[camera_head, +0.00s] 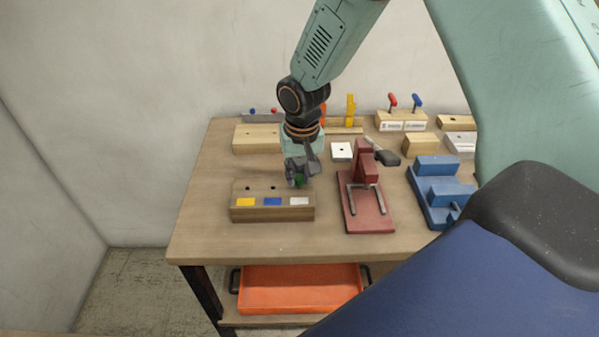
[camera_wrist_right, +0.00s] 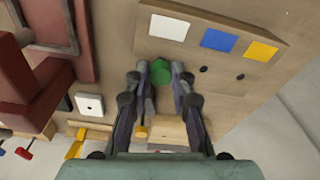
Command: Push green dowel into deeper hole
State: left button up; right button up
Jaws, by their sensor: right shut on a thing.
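A wooden block (camera_head: 237,214) near the table's front left carries yellow, blue and white labels on its sloped front. Two dark holes (camera_wrist_right: 203,69) show in its top, behind the yellow and blue labels. My right gripper (camera_head: 299,178) points down over the block's right end and is shut on the green dowel (camera_head: 300,182). In the right wrist view the green dowel (camera_wrist_right: 160,71) is between the fingertips, by the white label (camera_wrist_right: 169,28). Any hole under the dowel is hidden, and I cannot tell whether the dowel's lower end is in one. My left gripper is not in view.
A dark red clamp fixture (camera_head: 368,209) stands right of the block, with a blue fixture (camera_head: 436,184) farther right. A white block (camera_head: 342,151) and several wooden blocks stand behind. An orange tray (camera_head: 300,290) is on the shelf below. The table's left front is clear.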

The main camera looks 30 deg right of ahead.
jog(key=shift+f+b, duration=0.3)
jog(key=shift+f, duration=0.35)
jog(key=o, duration=1)
jog(key=r, duration=0.4)
jog(key=s+r, duration=0.1)
jog(key=r, duration=0.7)
jog(key=shift+s+a, duration=0.2)
